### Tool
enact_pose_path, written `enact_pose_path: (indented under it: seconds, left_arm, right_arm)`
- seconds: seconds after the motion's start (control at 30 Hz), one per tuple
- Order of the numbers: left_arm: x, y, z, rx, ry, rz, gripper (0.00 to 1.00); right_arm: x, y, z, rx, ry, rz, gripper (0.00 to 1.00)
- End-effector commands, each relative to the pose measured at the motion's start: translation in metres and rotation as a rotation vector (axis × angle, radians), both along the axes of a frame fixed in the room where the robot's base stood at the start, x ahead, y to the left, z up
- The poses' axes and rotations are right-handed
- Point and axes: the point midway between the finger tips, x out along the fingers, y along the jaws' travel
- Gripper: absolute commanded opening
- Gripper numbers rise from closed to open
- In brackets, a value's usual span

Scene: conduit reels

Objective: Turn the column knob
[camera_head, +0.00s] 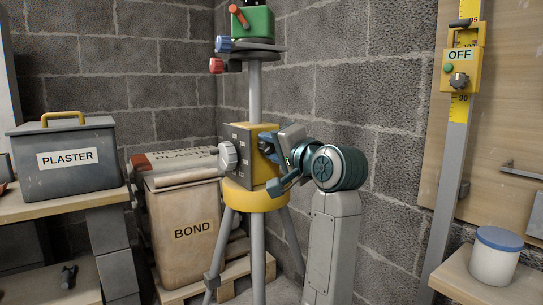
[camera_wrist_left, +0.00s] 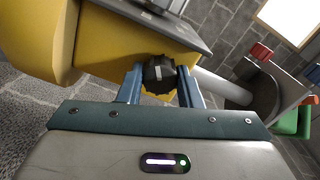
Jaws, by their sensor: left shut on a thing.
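A yellow box (camera_head: 241,171) sits on the column of a tripod in the middle of the head view. A pale grey ridged knob (camera_head: 228,156) is on its left face. In the left wrist view, a black knob with a light mark (camera_wrist_left: 159,74) stands out from the yellow housing (camera_wrist_left: 115,40). My left gripper (camera_head: 269,163) is at the right side of the box. Its two blue fingers are shut on the black knob, one on each side. The black knob is mostly hidden by the gripper in the head view. My right gripper is not in view.
A green unit (camera_head: 258,22) with red and blue knobs tops the tripod column (camera_head: 255,90). A plaster box (camera_head: 60,175) stands on a bench at left, a bond sack (camera_head: 185,225) behind the tripod. At right are a yellow OFF unit (camera_head: 460,70) and a white tub (camera_head: 495,262).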

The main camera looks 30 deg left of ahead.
Motion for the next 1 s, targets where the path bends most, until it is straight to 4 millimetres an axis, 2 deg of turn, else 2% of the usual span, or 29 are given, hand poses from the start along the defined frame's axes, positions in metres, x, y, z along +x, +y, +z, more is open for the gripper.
enact_pose_path:
  seconds: [0.03, 0.5, 1.0]
  left_arm:
    - [0.0, 0.0, -0.004, -0.019, -0.039, 0.001, 0.09]
    - [0.0, 0.0, -0.002, -0.146, -0.35, 0.001, 0.09]
    - [0.0, 0.0, -0.002, -0.183, -0.436, 0.001, 0.09]
  right_arm:
    - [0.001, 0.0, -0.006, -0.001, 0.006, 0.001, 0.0]
    - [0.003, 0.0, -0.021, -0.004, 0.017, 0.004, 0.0]
    - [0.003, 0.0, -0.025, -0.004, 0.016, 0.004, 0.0]
